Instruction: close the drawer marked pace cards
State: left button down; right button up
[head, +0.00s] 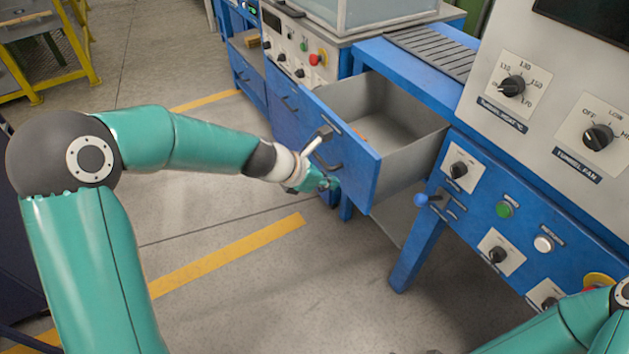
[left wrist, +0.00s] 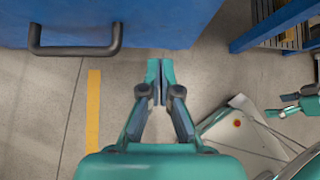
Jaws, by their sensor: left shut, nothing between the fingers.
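A blue drawer (head: 345,150) stands pulled out of the blue bench, its grey inside showing. A small orange item lies partly hidden behind its front. No label on it is readable, so I cannot confirm the pace cards marking. My left gripper (head: 326,184) is shut and empty, close to the lower part of the drawer front; contact is unclear. In the left wrist view its fingertips (left wrist: 160,80) are together, just below the blue front (left wrist: 170,22) and right of a dark bar handle (left wrist: 75,48). My right gripper (left wrist: 282,110) shows small at the right there; its jaws are unclear.
A control panel with knobs (head: 512,86) and buttons stands right of the drawer. A blue ball-ended lever (head: 421,200) sticks out near the drawer. A bench leg (head: 415,250) stands below. Another blue cabinet (head: 247,75) is behind. The floor in front is clear.

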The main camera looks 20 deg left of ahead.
aim_at(354, 178)
pick_arm(q)
jog(key=w+d, duration=0.1)
jog(key=w+d+p, duration=0.1)
jog(key=w, duration=0.1)
jog(key=shift+d+f, duration=0.2)
jog(key=shift+f, duration=0.15)
jog(key=shift+w+d+f, duration=0.1)
jog(key=shift+w+d, duration=0.2)
jog(key=shift+w, duration=0.1)
jog(key=shift+a, duration=0.2)
jog(key=shift+w+d+p, duration=0.1)
jog(key=shift+d+p, duration=0.05)
jog(key=shift+p, duration=0.2)
